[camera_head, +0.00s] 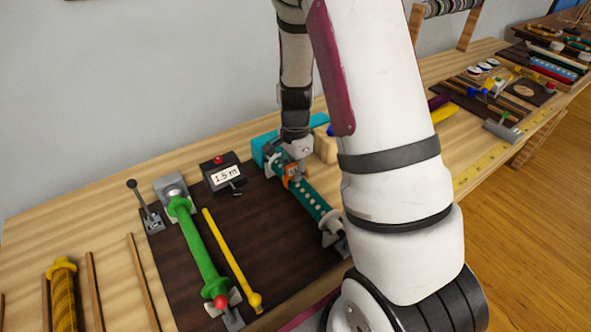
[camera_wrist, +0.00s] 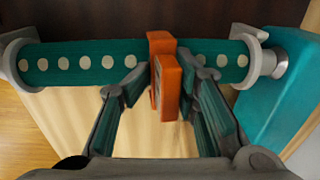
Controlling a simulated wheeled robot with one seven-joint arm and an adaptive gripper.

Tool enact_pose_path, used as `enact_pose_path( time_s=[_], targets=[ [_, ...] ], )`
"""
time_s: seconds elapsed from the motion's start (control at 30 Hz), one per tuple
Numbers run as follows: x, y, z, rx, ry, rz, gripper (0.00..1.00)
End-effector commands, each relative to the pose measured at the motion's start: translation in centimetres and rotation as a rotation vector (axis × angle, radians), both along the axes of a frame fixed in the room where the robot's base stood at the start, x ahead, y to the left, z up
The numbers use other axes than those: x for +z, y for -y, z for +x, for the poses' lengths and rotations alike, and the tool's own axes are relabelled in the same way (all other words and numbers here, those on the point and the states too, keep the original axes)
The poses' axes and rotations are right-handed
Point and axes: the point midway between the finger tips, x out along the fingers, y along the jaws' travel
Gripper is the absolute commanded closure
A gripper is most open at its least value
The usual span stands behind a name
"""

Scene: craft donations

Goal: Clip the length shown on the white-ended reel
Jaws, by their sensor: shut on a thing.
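A teal reel with white dots (camera_head: 311,201) lies in two grey holders on the dark board (camera_head: 170,262); it also shows in the wrist view (camera_wrist: 85,63). A pale knob (camera_wrist: 281,63) shows at its right end there. An orange clip (camera_wrist: 164,78) sits around the reel, right of its middle in the wrist view. My gripper (camera_wrist: 167,82) is shut on this clip, one finger on each side. A small box (camera_head: 222,174) with a red button reads 1.5 m. A green reel (camera_head: 199,245) with a red ball at its near end lies to the left.
A yellow rod (camera_head: 231,258) lies beside the green reel. A grey lever (camera_head: 145,207) stands at the board's left. A turquoise block (camera_wrist: 283,88) is close to the reel's right end. My arm hides part of the bench.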

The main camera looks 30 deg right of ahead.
Motion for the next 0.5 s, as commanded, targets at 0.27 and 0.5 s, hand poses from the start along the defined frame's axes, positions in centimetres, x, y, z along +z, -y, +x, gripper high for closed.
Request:
enact_pose_path(
  time_s=[0.27,0.5],
  targets=[
    [-1.80,-0.65,-0.27,0.004,-0.023,0.006,1.00],
    [-1.76,-0.54,-0.29,0.003,-0.023,0.005,0.44]
  ],
)
